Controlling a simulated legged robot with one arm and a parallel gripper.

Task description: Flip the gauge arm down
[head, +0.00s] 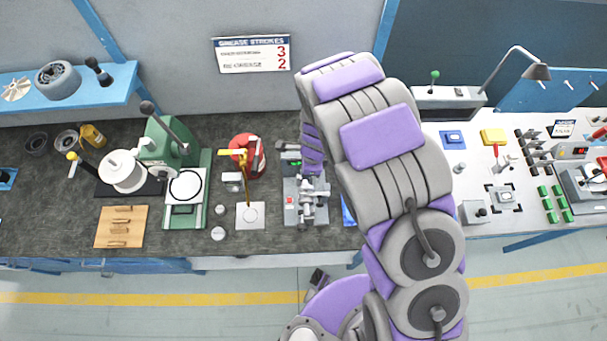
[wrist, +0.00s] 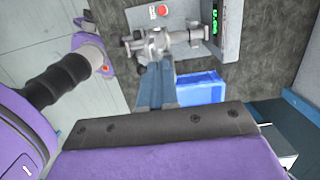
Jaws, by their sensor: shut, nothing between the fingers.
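In the wrist view the metal assembly (wrist: 155,45) lies ahead of the gripper, near the red button and display. I cannot tell which of its parts is the gauge arm, or its angle.
A blue tray (wrist: 203,88) lies beside the device. To the left are a gauge stand with a yellow top (head: 240,155), a red container (head: 254,146) and a green lever machine (head: 160,145). The bench's front edge is close to the device.

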